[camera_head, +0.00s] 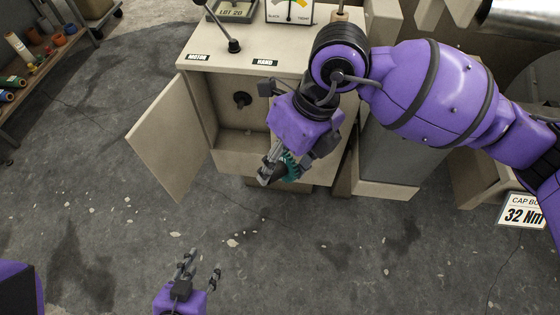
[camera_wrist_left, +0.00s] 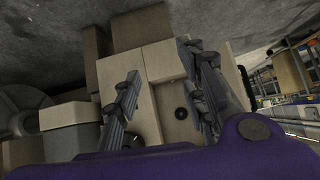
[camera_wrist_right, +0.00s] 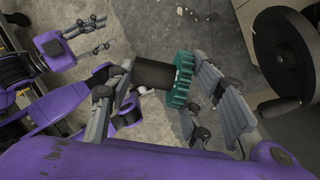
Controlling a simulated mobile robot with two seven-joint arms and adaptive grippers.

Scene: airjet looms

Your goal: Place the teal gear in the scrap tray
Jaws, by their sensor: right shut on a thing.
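The teal gear (camera_head: 290,165) is held by my right gripper (camera_head: 285,168) in front of the open cabinet. In the right wrist view the gear (camera_wrist_right: 181,80) sits between the fingers, with a dark cylinder (camera_wrist_right: 153,75) beside it along the same axis. The fingers partly hide the gear in the head view. My left gripper (camera_head: 198,268) is low at the bottom of the head view, over the floor; its fingers are apart with nothing between them, as the left wrist view also shows (camera_wrist_left: 165,105). I cannot make out a scrap tray in any view.
The beige cabinet (camera_head: 200,66) has its door (camera_head: 165,145) swung open to the left and a dark round knob or stub (camera_head: 242,99) inside. A gauge (camera_head: 290,12) and a lever (camera_head: 233,40) stand on top. A shelf with spools (camera_head: 30,60) is at far left. The middle floor is clear.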

